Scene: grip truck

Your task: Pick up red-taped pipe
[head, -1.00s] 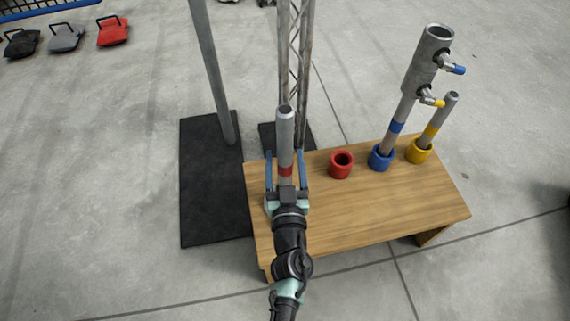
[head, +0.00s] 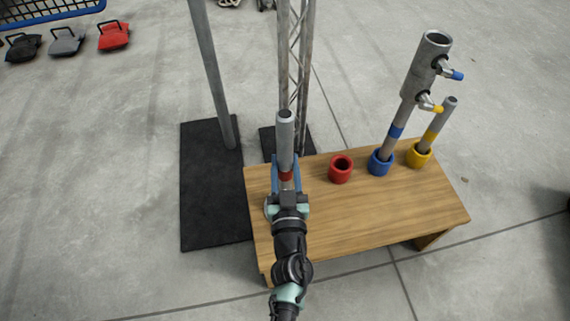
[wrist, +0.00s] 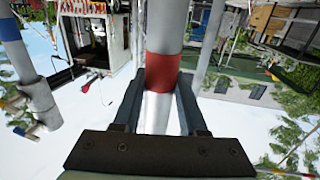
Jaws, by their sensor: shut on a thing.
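The red-taped pipe (head: 285,140) is a grey tube standing upright above the left end of the wooden table, with a red band low on it. In the wrist view the pipe (wrist: 166,28) runs up between the fingers, its red band (wrist: 163,67) near the fingertips. My gripper (head: 286,172) is shut on the pipe at about the band; it also shows in the wrist view (wrist: 160,85). The pipe's lower end is hidden behind my gripper in the head view. An empty red ring holder (head: 340,170) stands to the right on the table.
The table (head: 340,215) also holds a blue holder (head: 380,163) with a blue-banded pipe and a clamp fitting (head: 427,65), and a yellow holder (head: 418,156) with a yellow-banded pipe. A grey post (head: 212,75) and lattice truss (head: 295,60) stand behind.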

